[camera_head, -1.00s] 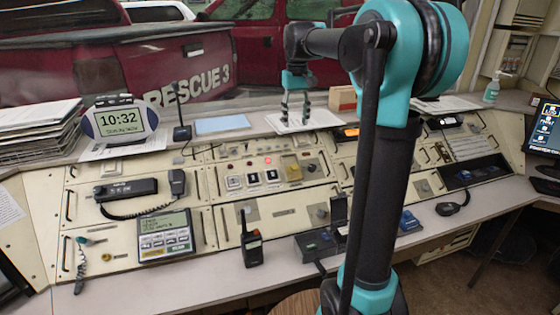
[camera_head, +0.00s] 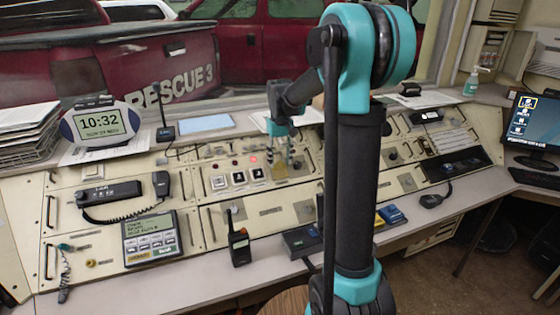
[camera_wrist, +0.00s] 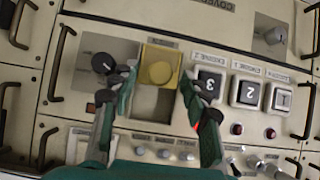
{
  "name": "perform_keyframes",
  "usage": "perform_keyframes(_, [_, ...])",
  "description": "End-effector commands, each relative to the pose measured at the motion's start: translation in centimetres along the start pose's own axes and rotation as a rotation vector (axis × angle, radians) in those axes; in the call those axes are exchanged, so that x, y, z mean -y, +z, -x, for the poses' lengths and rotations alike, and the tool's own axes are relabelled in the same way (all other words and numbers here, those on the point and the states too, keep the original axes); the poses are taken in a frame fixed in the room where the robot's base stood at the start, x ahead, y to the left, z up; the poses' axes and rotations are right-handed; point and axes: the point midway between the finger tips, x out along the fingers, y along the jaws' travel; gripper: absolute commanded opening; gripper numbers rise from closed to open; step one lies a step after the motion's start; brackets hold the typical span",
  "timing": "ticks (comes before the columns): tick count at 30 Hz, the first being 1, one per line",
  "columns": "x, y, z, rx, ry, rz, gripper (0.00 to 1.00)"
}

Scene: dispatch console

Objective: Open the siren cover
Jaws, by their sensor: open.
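The siren cover (camera_wrist: 161,65) is a square, see-through yellow cover with a round yellow shape showing through it, near the middle of the wrist view. In the head view the cover (camera_head: 280,171) is a small yellow patch on the sloping console, partly behind my gripper. My gripper (camera_wrist: 158,82) is open, one finger on each side of the cover, with nothing held. It also shows in the head view (camera_head: 284,158), pointing down at the panel. I cannot tell whether a fingertip touches the cover.
A black knob (camera_wrist: 103,63) sits close beside one finger. Metal toggle switches (camera_wrist: 164,153) line the panel. A handheld radio (camera_head: 239,245) stands at the console's front.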

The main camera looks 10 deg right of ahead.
Motion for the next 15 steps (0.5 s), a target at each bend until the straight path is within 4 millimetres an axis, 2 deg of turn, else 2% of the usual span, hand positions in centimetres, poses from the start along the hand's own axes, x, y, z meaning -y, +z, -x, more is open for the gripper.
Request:
perform_keyframes(11, [0.00, 0.04, -0.57, 0.000, 0.000, 0.000, 0.46])
perform_keyframes(15, [0.00, 0.03, -0.55, 0.000, 0.000, 0.000, 0.29])
